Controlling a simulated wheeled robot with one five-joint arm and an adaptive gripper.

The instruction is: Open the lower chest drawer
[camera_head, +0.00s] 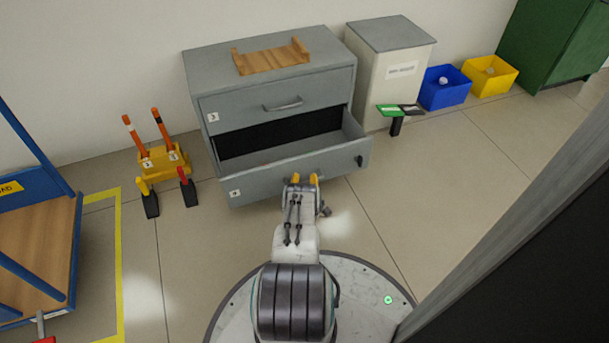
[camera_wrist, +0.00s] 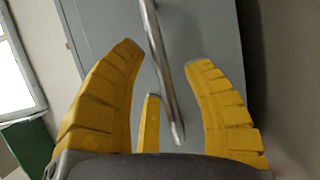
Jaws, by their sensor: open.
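The grey chest (camera_head: 196,75) stands against the wall. Its upper drawer (camera_head: 240,106), with a metal handle, is shut. The lower drawer (camera_head: 260,183) is pulled well out, and its dark interior shows. My gripper (camera_head: 303,179) is at the middle of the lower drawer's front and hides its handle in the head view. In the wrist view, the lower drawer's metal handle (camera_wrist: 156,45) runs between the spread yellow fingers of my gripper (camera_wrist: 166,56). The gripper is open, with gaps visible beside the bar.
A wooden cradle (camera_head: 270,60) sits on the chest. A yellow stand with orange-banded posts (camera_head: 160,164) is left of it. A pale cabinet (camera_head: 385,75), blue bin (camera_head: 444,90) and yellow bin (camera_head: 490,78) stand right. A blue-framed cart (camera_head: 35,240) is far left.

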